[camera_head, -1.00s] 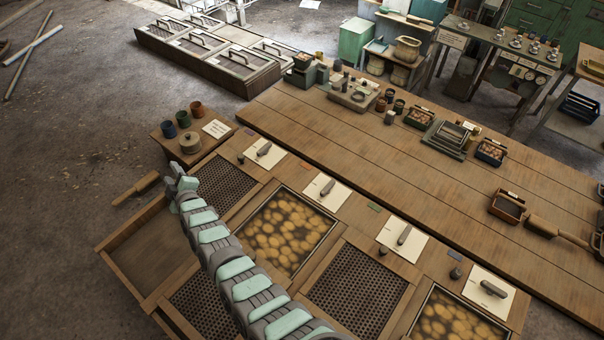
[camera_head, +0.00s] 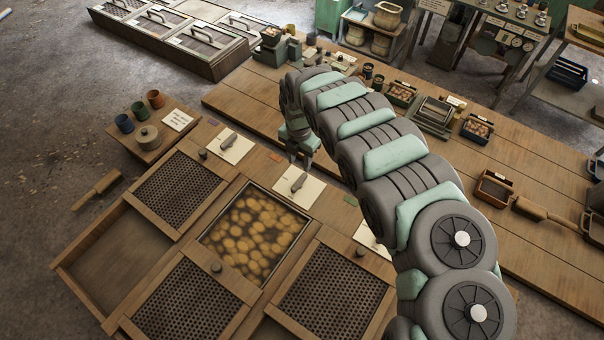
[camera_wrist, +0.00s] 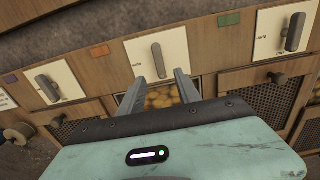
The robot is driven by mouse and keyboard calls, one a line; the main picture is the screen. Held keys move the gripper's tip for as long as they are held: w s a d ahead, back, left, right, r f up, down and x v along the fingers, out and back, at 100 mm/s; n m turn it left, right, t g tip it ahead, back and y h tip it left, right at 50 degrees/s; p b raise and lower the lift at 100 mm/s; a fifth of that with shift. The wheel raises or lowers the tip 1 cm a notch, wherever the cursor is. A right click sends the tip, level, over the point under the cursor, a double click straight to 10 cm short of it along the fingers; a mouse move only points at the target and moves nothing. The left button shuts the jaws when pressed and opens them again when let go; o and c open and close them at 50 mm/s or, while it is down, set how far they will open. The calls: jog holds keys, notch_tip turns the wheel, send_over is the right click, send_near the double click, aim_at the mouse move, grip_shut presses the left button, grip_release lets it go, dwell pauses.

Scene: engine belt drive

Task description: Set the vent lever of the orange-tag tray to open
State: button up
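The orange tag (camera_head: 275,156) sits on the wooden frame, just left of a white plate (camera_head: 312,192) with a grey lever (camera_head: 298,184). In the wrist view the orange tag (camera_wrist: 100,51) is left of that plate, and the lever (camera_wrist: 159,61) stands nearly upright in the picture, its lower end between my fingers' lines of sight. My gripper (camera_head: 301,163) is over the far side of this plate; in the wrist view its two fingers (camera_wrist: 162,79) are apart with nothing held. Whether they touch the lever cannot be told. The plate's lettering is too small to read.
An open tray of yellowish round items (camera_head: 250,235) lies in front of the plate. Similar levers stand on both sides, at the left plate (camera_wrist: 48,89) and the right plate (camera_wrist: 294,32), beside a green tag (camera_wrist: 229,19). Perforated lids (camera_head: 180,190) with knobs cover neighbouring trays.

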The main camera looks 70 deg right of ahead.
aim_at(299, 181)
jog(key=f, duration=0.9)
jog(key=shift+w+a+f, duration=0.15)
jog(key=shift+w+f, duration=0.05)
jog(key=shift+f, duration=0.15)
jog(key=shift+s+f, duration=0.15)
jog(key=shift+f, duration=0.35)
jog(key=shift+c, duration=0.4)
grip_shut()
